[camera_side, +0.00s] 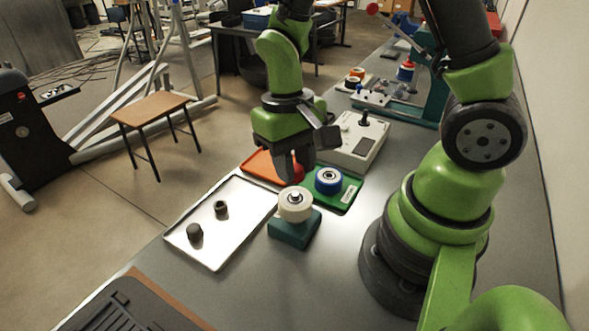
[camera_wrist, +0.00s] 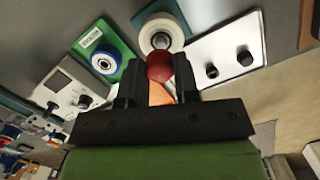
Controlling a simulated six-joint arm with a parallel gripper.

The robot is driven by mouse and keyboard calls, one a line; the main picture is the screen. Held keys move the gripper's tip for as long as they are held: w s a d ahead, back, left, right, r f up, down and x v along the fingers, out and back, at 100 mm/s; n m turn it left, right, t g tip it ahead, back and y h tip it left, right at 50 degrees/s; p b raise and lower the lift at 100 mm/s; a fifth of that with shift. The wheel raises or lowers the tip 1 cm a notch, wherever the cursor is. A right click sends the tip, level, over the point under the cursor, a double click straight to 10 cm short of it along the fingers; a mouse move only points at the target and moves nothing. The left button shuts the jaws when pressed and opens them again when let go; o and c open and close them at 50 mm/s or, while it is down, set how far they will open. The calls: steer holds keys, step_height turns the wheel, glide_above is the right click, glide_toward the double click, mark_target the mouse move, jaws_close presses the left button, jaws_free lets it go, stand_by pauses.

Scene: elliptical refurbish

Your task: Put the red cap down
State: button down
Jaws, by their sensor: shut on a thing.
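The red cap (camera_wrist: 160,67) is round and sits between the two fingers of my gripper (camera_wrist: 157,88) in the wrist view. In the side view my gripper (camera_side: 292,165) points down over the orange tray, and part of the red cap (camera_side: 297,175) shows at its fingertips. The gripper is shut on the cap. The orange tray (camera_side: 257,165) lies below and to the left of the gripper. I cannot tell whether the cap touches the tray, as the fingers hide the contact.
A green tray (camera_side: 349,196) holds a blue wheel (camera_side: 328,180). A white wheel (camera_side: 295,204) sits on a teal block (camera_side: 293,232). A metal tray (camera_side: 222,246) holds two dark small parts. A grey-white box (camera_side: 352,141) with a knob stands behind.

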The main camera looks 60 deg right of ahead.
steer(key=shift+r, duration=0.35)
